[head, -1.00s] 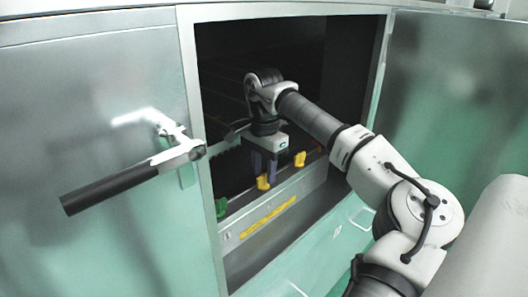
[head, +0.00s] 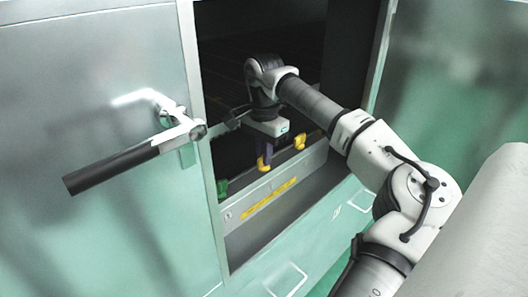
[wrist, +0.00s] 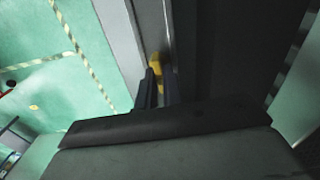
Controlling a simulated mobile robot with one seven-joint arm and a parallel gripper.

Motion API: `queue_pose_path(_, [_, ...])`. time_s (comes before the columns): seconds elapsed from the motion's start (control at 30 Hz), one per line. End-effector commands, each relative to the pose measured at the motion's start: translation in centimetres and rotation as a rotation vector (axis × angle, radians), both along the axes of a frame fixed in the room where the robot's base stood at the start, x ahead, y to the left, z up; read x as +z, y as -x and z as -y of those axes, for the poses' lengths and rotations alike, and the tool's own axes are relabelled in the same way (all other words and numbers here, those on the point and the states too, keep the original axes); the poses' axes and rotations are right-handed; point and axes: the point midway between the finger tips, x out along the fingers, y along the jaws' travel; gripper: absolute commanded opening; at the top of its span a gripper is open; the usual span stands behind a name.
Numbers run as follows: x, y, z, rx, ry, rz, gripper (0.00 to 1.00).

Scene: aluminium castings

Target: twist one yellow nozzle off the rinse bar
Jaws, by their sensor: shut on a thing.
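My gripper (head: 264,160) reaches down inside the open cabinet and is shut on a yellow nozzle (head: 262,165) at the rinse bar (head: 284,162). In the wrist view the same yellow nozzle (wrist: 155,62) shows at the tips of my dark fingers (wrist: 159,88), partly hidden by them. A second yellow nozzle (head: 299,142) sits further right along the bar, apart from my gripper. A green nozzle (head: 222,188) sits at the bar's left end. I cannot tell whether the held nozzle is still joined to the bar.
The cabinet's left door (head: 90,120) carries a black-gripped handle (head: 115,170) close to the opening. The right door (head: 455,90) stands on the other side. A sill with a yellow label (head: 269,198) runs below the bar. The cabinet's inside is dark.

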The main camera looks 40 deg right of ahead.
Motion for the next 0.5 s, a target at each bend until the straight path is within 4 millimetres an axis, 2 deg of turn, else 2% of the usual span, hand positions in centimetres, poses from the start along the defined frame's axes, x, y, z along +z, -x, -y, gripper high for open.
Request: queue_pose_path(0.5, [0.23,0.04,0.00,0.426,-0.002,0.000,0.00])
